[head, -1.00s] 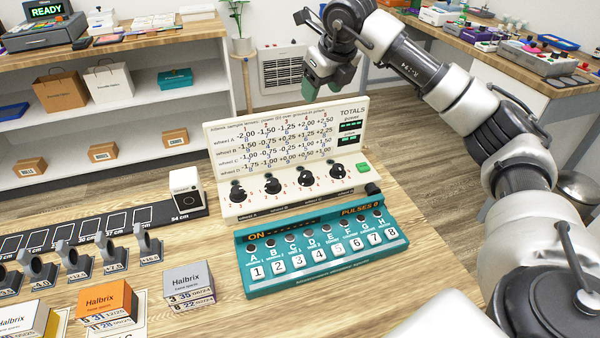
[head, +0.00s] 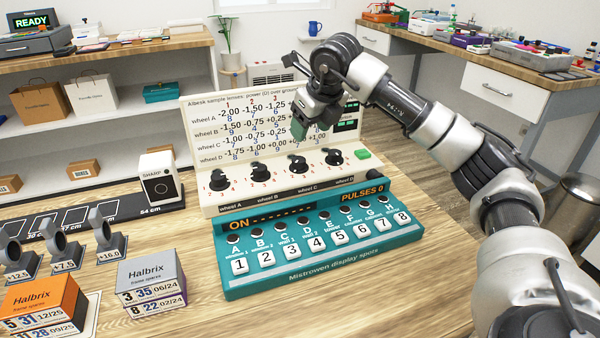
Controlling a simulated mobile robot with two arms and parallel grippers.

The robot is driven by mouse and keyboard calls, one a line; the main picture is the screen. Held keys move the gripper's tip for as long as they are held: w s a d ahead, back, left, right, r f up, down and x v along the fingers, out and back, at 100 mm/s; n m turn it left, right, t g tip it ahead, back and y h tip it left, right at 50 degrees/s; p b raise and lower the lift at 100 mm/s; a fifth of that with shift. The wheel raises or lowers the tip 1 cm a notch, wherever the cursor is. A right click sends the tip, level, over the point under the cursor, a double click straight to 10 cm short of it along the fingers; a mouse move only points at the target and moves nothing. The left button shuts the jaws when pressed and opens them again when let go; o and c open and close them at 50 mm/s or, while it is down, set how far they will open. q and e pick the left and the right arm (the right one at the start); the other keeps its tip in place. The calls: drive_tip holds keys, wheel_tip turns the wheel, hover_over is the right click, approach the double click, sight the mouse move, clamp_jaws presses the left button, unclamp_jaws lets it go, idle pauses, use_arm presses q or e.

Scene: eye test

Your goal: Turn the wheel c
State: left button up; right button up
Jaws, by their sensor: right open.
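Wheel C (head: 298,165) is the third of the black knobs in a row on the cream panel (head: 210,205), above its printed label "wheel C". Wheel A (head: 219,179) and wheel B (head: 258,173) are to its left, wheel D (head: 334,158) to its right. My right gripper (head: 300,131) points down above wheel C, in front of the printed table on the panel's upright board. It is open and appears apart from the knob. It hides part of the printed table. My left gripper does not show.
A teal console (head: 325,262) with numbered buttons, reading "ON" and "PULSES 0", stands in front of the panel. A green block (head: 363,154) sits right of wheel D. A Sharp box (head: 160,178) stands left; Halbrix boxes (head: 152,283) are front left. The table right of the console is clear.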

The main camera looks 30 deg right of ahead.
sight(299, 159)
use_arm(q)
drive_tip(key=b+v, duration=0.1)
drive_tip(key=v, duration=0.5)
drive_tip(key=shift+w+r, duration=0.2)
use_arm(e)
drive_tip(key=x, duration=1)
drive_tip(key=shift+w+f, duration=0.15)
drive_tip(key=shift+f, duration=0.25)
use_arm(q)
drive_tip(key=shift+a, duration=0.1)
use_arm(e)
drive_tip(key=c, duration=0.9)
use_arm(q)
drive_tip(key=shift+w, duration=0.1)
